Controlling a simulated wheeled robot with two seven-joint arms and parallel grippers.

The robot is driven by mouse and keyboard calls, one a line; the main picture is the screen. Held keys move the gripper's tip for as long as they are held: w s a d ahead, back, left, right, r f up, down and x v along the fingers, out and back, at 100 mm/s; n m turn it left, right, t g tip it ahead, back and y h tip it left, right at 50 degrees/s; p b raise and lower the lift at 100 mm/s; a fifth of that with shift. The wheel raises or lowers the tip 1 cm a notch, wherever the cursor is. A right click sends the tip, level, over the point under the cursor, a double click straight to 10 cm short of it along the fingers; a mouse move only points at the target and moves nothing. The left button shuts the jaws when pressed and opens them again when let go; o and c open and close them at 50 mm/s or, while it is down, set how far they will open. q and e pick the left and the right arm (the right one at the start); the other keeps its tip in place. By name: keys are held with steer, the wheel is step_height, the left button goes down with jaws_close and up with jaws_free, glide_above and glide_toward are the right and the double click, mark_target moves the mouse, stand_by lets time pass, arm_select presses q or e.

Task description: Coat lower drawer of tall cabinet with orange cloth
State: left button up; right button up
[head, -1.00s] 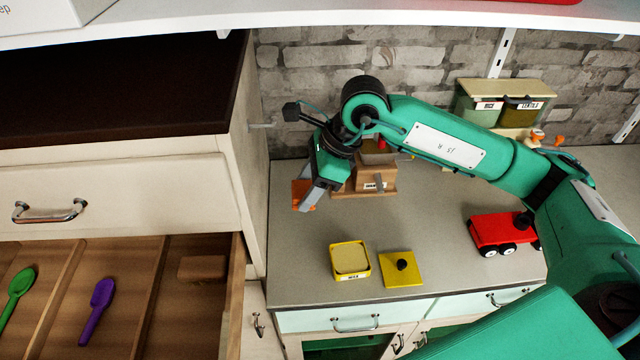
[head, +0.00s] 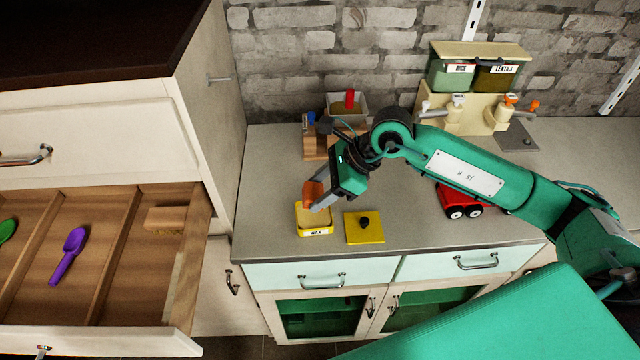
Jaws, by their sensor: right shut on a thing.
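My right gripper (head: 319,198) is shut on the orange cloth (head: 312,191). It holds the cloth at the yellow wax tin (head: 314,229), which stands open on the counter. I cannot tell whether the cloth touches the wax. The tin's yellow lid (head: 364,228) with a black knob lies to its right. The tall cabinet (head: 100,125) is at the left. Its lower drawer (head: 112,318) is pulled out and has wooden dividers. It holds a purple scoop (head: 69,256), a green scoop (head: 8,230) and a wooden block (head: 166,219). My left gripper is not in view.
A red toy truck (head: 460,202) stands on the counter (head: 280,170), partly behind my right arm. A wooden box stand (head: 316,141) is at the back, and a dispenser rack (head: 478,85) stands by the wall. The counter between tall cabinet and tin is clear.

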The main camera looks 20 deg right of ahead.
step_height(320, 180, down, 5)
steer(key=shift+r+b, duration=0.1)
steer(key=shift+b, duration=1.15)
steer(key=shift+f+b, duration=0.5)
steer(key=shift+s+f, duration=0.1)
steer(key=shift+s, duration=0.05)
steer(key=shift+s+f, duration=0.15)
steer(key=shift+f, duration=0.1)
steer(key=shift+w+r+p, duration=0.25)
steer(key=shift+r+p, duration=0.1)
steer(key=shift+r, duration=0.85)
step_height(320, 180, up, 2)
steer(key=shift+r+p, duration=0.1)
steer(key=shift+p, duration=0.2)
steer(key=shift+r, duration=0.2)
